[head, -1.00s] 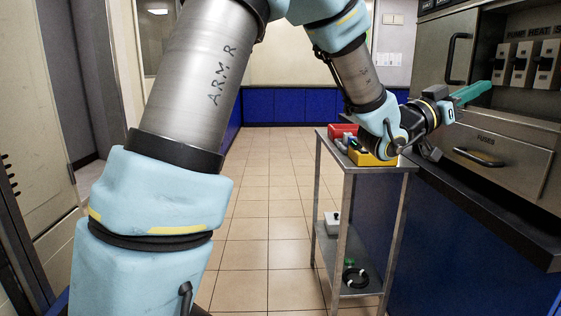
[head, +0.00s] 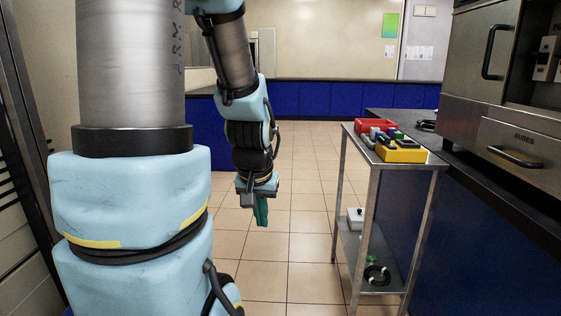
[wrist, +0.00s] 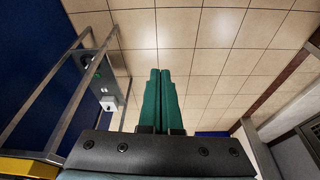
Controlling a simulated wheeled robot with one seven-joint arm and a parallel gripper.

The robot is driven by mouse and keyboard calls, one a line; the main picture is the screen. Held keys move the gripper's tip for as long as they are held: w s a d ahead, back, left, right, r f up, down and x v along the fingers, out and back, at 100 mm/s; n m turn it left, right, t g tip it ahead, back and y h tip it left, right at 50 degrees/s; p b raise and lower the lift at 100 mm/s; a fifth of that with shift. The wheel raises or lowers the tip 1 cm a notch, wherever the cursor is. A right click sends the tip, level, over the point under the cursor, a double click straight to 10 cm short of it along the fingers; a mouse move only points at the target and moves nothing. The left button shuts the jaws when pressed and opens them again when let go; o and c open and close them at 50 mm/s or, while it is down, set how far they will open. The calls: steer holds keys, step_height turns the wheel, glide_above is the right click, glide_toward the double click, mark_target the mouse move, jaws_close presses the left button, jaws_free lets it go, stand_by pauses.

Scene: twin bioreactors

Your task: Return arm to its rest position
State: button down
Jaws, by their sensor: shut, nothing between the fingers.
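My gripper (head: 261,212) hangs from my arm in the middle of the head view, with its green fingers pointing down over the tiled floor. It is left of the metal cart and clear of it. In the wrist view my gripper (wrist: 160,75) shows its two green fingers side by side and shut, with only floor tiles beyond the tips. Nothing is held.
A metal cart (head: 373,167) stands to the right, with a red bin (head: 375,125) and a yellow bin (head: 402,155) on top. A steel cabinet with a fuses drawer (head: 517,150) is on the far right. Tiled floor (head: 305,200) is open between.

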steer(key=s+a+r+n+g+p, duration=0.1)
steer(key=s+a+g+p, duration=0.15)
steer(key=s, duration=0.25)
step_height(320, 180, up, 12)
steer(key=p, duration=1.1)
steer(key=shift+w+t, duration=0.3)
steer(key=shift+t, duration=0.05)
